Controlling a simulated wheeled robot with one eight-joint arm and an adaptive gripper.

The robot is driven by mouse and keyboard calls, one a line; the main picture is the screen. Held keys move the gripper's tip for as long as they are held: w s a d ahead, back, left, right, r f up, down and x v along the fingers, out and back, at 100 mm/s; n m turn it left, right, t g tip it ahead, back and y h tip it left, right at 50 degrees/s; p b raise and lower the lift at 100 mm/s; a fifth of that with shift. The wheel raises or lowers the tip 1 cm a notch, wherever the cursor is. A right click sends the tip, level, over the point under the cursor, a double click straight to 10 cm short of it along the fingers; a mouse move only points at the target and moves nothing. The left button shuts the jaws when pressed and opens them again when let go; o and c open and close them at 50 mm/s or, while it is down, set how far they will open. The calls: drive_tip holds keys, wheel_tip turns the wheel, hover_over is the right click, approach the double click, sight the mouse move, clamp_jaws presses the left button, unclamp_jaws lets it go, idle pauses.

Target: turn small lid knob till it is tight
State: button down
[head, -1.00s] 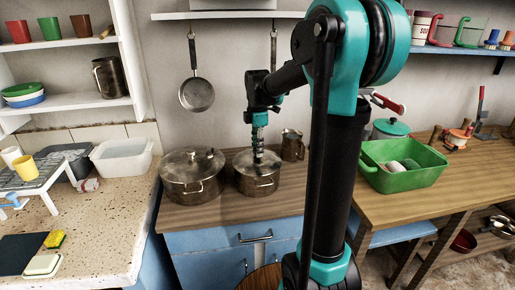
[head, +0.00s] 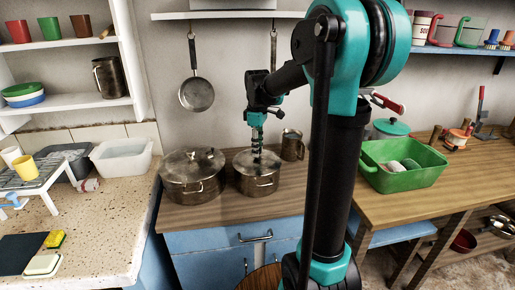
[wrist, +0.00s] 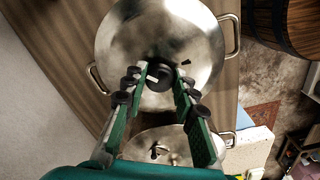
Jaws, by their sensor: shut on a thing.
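The small pot (head: 257,184) stands upright on the wooden counter, with its metal lid (wrist: 165,30) on top. The dark lid knob (wrist: 160,80) is at the lid's middle, between my fingertips. My gripper (head: 257,146) points down from above and is shut on the knob. In the wrist view its green-padded fingers (wrist: 157,84) reach the knob from both sides. A pale mark shows on the knob's left side, and a short dark mark lies on the lid to its upper right. The gap under the knob is hidden.
A larger lidded pot (head: 192,185) stands close on the left, its lid knob (wrist: 156,152) below my fingers in the wrist view. A metal jug (head: 292,146) stands close behind on the right. A pan (head: 196,94) hangs on the wall. A green basin (head: 403,178) is farther right.

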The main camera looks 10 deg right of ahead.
drive_tip(key=m, duration=1.3)
drive_tip(key=shift+a+m, duration=0.1)
drive_tip(key=shift+m, duration=0.3)
drive_tip(key=m, duration=1.2)
drive_tip(key=shift+m, duration=0.3)
drive_tip(key=c, duration=1.2)
unclamp_jaws()
drive_tip(key=shift+r, duration=0.1)
